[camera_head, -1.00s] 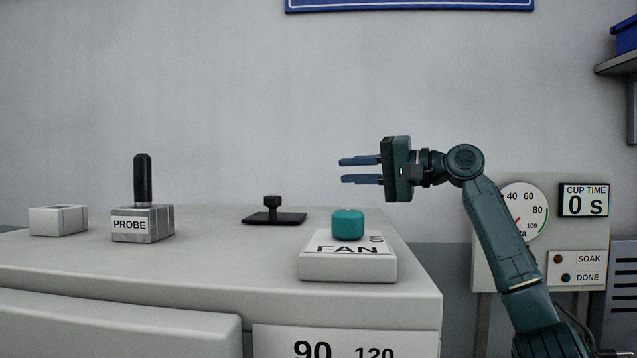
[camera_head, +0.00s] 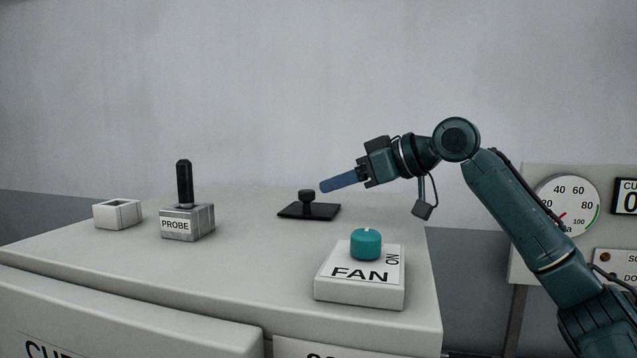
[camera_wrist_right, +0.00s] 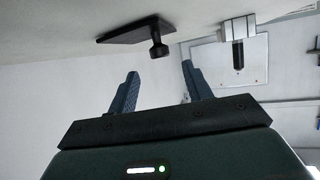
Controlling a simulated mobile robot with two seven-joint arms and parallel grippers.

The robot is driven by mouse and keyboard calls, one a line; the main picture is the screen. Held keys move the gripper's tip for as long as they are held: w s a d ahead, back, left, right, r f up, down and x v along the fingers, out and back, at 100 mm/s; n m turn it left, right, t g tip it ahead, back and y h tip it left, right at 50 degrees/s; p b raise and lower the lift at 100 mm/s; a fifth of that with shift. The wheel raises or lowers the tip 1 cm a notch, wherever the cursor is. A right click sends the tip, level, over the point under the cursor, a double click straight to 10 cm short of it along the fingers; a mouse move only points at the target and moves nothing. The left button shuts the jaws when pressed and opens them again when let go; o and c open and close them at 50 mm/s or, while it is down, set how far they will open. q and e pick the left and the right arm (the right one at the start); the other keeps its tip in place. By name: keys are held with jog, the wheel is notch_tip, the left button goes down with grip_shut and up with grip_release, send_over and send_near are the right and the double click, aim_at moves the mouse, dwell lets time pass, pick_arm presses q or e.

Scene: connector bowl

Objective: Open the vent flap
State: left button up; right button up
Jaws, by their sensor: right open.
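The vent flap (camera_head: 325,212) is a flat black plate with a dark knob (camera_head: 307,196) standing on it, on top of the pale cabinet. The plate lies flat on the cabinet top. My right gripper (camera_head: 324,186) is open and empty, just to the right of the knob and a little higher in the head view, its fingers pointing left and slightly down. In the right wrist view the flap (camera_wrist_right: 130,33) and knob (camera_wrist_right: 157,49) appear ahead of the two spread fingers (camera_wrist_right: 160,77), clear of them. My left gripper is not in view.
A FAN box (camera_head: 350,290) with a teal knob (camera_head: 366,244) stands at the cabinet's front right. A PROBE block (camera_head: 187,222) with an upright black handle and a small open white box (camera_head: 117,214) stand to the left. A gauge panel (camera_head: 530,185) is at right.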

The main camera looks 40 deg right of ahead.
aim_at(312, 191)
jog(key=p+x, duration=0.1)
jog(key=x, duration=0.4)
jog(key=shift+w+a+f, duration=0.1)
jog(key=shift+w, duration=0.25)
jog(key=shift+c, duration=0.3)
grip_shut()
